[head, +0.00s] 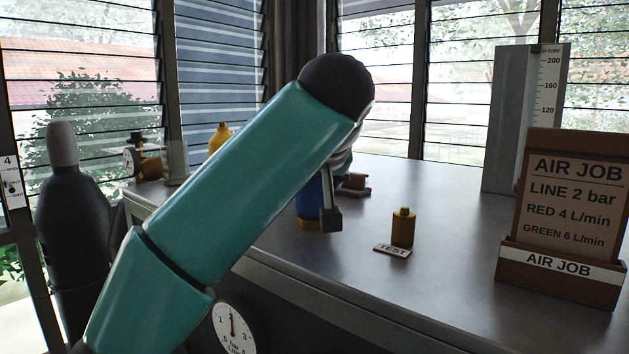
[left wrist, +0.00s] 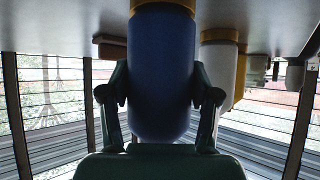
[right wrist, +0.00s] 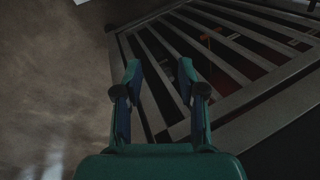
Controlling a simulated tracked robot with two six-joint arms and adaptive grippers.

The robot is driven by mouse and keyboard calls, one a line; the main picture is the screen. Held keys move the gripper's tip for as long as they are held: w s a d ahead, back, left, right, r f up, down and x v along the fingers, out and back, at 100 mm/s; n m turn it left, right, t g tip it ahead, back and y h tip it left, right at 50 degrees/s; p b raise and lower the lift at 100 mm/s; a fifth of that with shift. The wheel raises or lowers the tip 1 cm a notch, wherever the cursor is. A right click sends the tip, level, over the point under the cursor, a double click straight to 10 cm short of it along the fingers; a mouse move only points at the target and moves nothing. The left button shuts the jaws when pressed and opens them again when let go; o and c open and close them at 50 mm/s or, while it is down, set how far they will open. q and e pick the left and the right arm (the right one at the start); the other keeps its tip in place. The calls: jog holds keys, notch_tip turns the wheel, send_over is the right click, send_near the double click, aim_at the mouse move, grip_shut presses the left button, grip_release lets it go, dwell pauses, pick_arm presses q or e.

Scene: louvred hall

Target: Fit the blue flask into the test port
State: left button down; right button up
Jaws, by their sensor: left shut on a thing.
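The blue flask (head: 309,200) has a brass-coloured lower end and looks upright over the bench, partly hidden behind my left arm. My left gripper (head: 328,208) is shut on it; one dark finger shows in front of it. In the left wrist view the blue flask (left wrist: 160,75) lies between both fingers, brass end at the top edge. I cannot tell whether that end touches the bench. The brass test port (head: 403,228) stands to the right of the flask, apart from it, behind a TEST label (head: 392,250). My right gripper (right wrist: 160,82) is open and empty.
A brown AIR JOB board (head: 567,205) stands at the bench's right. A small brown block (head: 354,185) lies behind the flask. The bench around the port is clear. A slatted grating (right wrist: 225,60) lies below my right gripper.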

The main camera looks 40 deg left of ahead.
pick_arm(q)
jog(key=shift+r, duration=0.15)
notch_tip(320, 180, up, 5)
jog(key=p, duration=0.5)
jog(key=shift+f, duration=0.2)
dwell(0.3)
